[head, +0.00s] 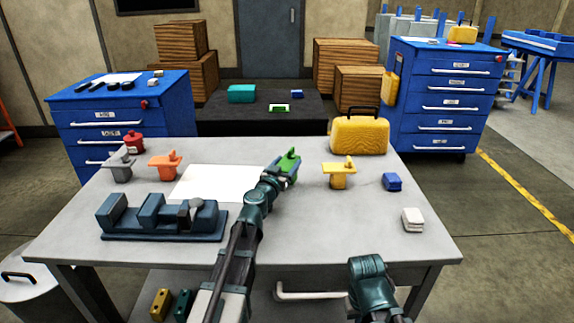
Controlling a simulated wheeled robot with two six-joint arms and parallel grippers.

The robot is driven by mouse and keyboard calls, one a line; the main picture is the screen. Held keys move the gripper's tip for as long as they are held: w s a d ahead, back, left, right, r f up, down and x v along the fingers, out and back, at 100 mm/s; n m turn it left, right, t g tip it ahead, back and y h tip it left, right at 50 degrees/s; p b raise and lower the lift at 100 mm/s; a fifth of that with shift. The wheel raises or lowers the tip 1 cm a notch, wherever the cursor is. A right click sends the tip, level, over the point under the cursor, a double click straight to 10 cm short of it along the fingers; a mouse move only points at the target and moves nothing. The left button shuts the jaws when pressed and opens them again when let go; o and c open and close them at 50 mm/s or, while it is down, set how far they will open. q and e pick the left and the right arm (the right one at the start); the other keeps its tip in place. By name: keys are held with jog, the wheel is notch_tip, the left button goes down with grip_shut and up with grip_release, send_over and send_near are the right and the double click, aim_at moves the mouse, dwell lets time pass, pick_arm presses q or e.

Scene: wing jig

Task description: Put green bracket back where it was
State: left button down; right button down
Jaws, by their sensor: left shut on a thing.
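The green bracket (291,164) is at the far middle of the grey table, between a white sheet and a yellow bracket. My left gripper (281,174) is shut on it, and the gripper and wrist hide its near left part. I cannot tell whether the bracket touches the table top or hangs just above it. Its upright tab points up. Of my right arm, only a dark teal part shows at the bottom right; its fingers do not show.
On the table (310,222) are a white sheet (215,183), an orange bracket (165,166), a grey bracket (121,167), a yellow bracket (339,174), a vise (160,220), a yellow case (358,135), a blue block (392,182) and a white block (412,220). The right front is clear.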

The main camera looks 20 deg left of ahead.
pick_arm(q)
jog(key=shift+s+d+f+b, duration=0.15)
jog(key=shift+s+f+b, duration=0.05)
jog(key=shift+s+b, duration=0.2)
grip_release()
jog(key=shift+s+d+f, duration=0.1)
jog(key=shift+s, duration=0.1)
jog(key=shift+r+p, duration=0.4)
jog(key=shift+p, duration=0.15)
jog(key=s+a, duration=0.1)
jog(key=s, duration=1)
jog(key=shift+a, duration=0.4)
jog(key=shift+w+r, duration=0.1)
